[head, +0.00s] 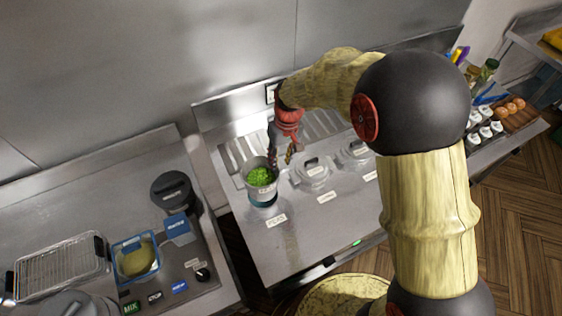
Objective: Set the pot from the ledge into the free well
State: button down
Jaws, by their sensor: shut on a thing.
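A light metal pot (258,189) filled with green peas (261,176) is upright at the left end of the steel counter. My gripper (274,160) reaches down from above and is shut on the pot at its back rim. A dark round band (263,200) shows around or under the pot's lower part, at the left well position. I cannot tell whether the pot is in that well or just above it. A label reading PEAS (276,220) lies in front of it.
Two lidded wells (313,173) (354,151) stand to the right, close by. A separate counter at left holds a dark canister (173,190), a blue-rimmed tub (135,258) and a wire basket (60,265). Bottles and eggs stand far right.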

jog(key=shift+a+f+b, duration=0.15)
jog(key=shift+f+b, duration=0.15)
jog(key=shift+f, duration=0.2)
jog(key=shift+f+b, duration=3)
jog(key=shift+f, duration=2.4)
jog(key=c, duration=1.7)
grip_release()
jog(key=o, duration=0.4)
jog(key=shift+o, duration=0.2)
jog(key=shift+f, duration=0.1)
jog(key=r, duration=0.4)
jog(key=d+r, duration=0.1)
jog(key=r, duration=0.7)
jog(key=shift+w+d, duration=0.2)
jog(key=shift+w, duration=0.1)
